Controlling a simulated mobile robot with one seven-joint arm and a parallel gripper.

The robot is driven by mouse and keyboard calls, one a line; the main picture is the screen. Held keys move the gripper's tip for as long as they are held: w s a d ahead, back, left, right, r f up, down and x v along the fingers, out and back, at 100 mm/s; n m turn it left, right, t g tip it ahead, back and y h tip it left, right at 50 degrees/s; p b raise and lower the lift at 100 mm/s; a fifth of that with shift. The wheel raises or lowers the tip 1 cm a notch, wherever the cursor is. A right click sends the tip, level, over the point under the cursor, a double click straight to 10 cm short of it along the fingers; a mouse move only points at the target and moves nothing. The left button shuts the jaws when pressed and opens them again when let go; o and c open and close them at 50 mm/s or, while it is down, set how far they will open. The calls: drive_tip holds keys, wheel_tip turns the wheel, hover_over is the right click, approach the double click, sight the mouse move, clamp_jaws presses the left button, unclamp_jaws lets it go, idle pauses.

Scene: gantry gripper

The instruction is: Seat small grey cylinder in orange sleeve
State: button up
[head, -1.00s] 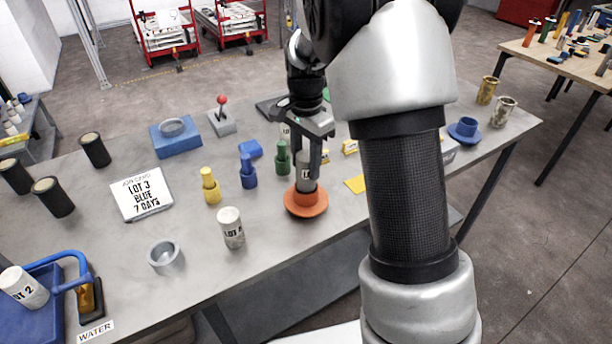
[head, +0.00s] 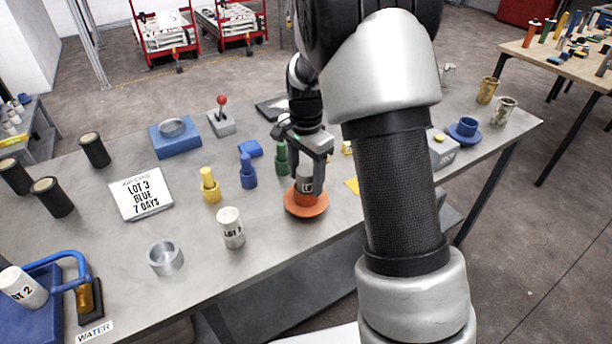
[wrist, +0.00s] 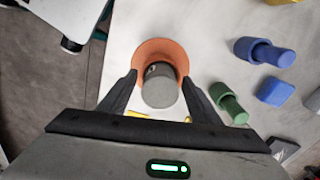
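The small grey cylinder (head: 306,183), with a dark-lettered pale label, stands upright in the orange sleeve (head: 306,207), its upper part showing above it. The sleeve has a wide flange and rests on the table near the front edge. In the wrist view the cylinder's grey end (wrist: 160,92) lies between the fingers, with the orange flange (wrist: 150,48) behind it. In the head view my gripper (head: 306,165) partly hides the cylinder's top. How deep the cylinder sits is unclear.
Green (head: 282,160), blue (head: 248,172) and yellow (head: 210,185) pegged pieces stand left of and behind the sleeve. A white labelled cylinder (head: 231,228) and a grey cup (head: 165,258) stand to the left. A grey box (head: 440,148) and a blue sleeve (head: 465,130) are to the right.

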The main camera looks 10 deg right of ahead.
wheel_tip(320, 180, up, 12)
drive_tip(key=s+r+n+t, duration=0.3)
drive_tip(key=s+r+n, duration=0.2)
drive_tip(key=s+r, duration=0.5)
drive_tip(key=s+f+n+t, duration=0.1)
drive_tip(key=s+n, duration=0.6)
drive_tip(key=s, duration=0.8)
drive_tip(key=shift+f+t+p, duration=0.2)
drive_tip(key=shift+t+p, duration=0.2)
drive_tip(key=shift+t, duration=0.4)
wheel_tip(320, 180, up, 5)
drive_tip(key=p, duration=0.4)
drive_tip(key=shift+f+p, duration=0.15)
drive_tip(key=shift+p, duration=0.2)
